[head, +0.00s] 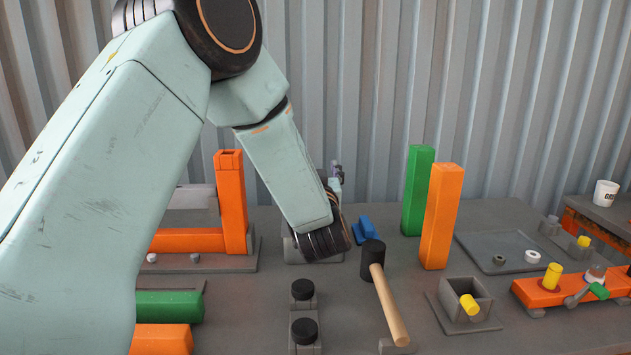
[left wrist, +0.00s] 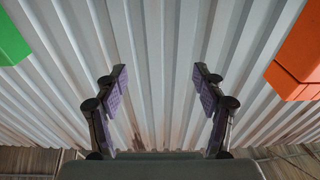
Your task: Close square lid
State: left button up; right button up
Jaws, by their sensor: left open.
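I cannot tell for sure which piece is the square lid. A grey square box (head: 466,298) with a yellow cylinder leaning in it sits on a plate at the right front; its top is open. A grey block-like case (head: 190,205) stands at the back left, partly hidden by my left arm. My left gripper (head: 336,178) shows only as a small part behind my wrist, above the table's back middle. In the left wrist view the gripper (left wrist: 160,82) is open and empty, its two purple-padded fingers apart against the corrugated wall. My right gripper is not in view.
A green post (head: 417,190) and an orange post (head: 440,215) stand right of my wrist. A mallet (head: 385,290) rests in front, near black round knobs (head: 303,289). Another orange post (head: 231,203) stands at left. A shallow grey tray (head: 505,248) lies right.

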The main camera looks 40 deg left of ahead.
pick_arm(q)
jog(key=v, duration=0.6)
dwell(0.6)
